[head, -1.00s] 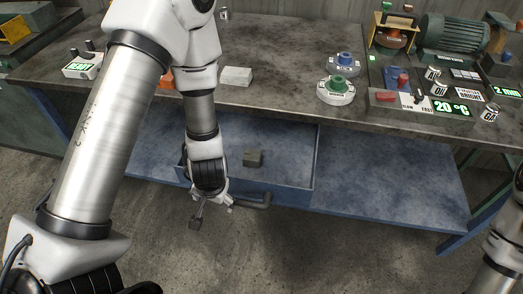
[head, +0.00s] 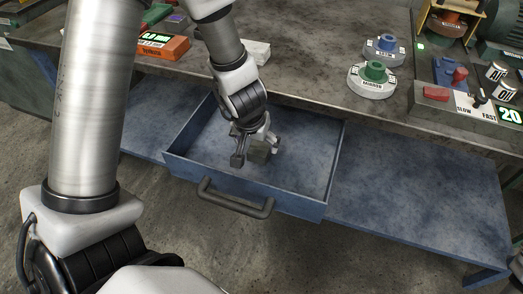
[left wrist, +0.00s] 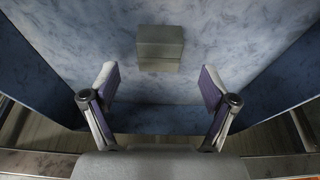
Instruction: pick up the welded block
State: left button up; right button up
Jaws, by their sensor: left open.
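The welded block (head: 259,153) is a small grey-olive block lying on the floor of the open blue drawer (head: 316,180). It also shows in the left wrist view (left wrist: 160,48), apart from the fingers and beyond their tips. My left gripper (head: 256,146) is inside the drawer's outline in the head view, beside the block, and partly hides it. In the left wrist view its two fingers (left wrist: 160,82) are spread with nothing between them. My right gripper is not in the frames marked now.
The drawer's front wall with its dark handle (head: 235,203) and its side walls surround the block. The bench top (head: 310,62) overhangs the drawer's back. On it are a green-topped disc (head: 373,76), a blue-topped disc (head: 384,47), an orange block (head: 164,48) and a white block (head: 257,51).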

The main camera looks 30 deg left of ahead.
aim_at(259, 149)
pick_arm(q)
jog(key=b+x, duration=0.3)
jog(key=x, duration=0.2)
jog(key=shift+w+r, duration=0.15)
jog(key=shift+r, duration=0.05)
grip_shut()
jog(key=shift+r+p, duration=0.1)
jog(key=shift+p, duration=0.2)
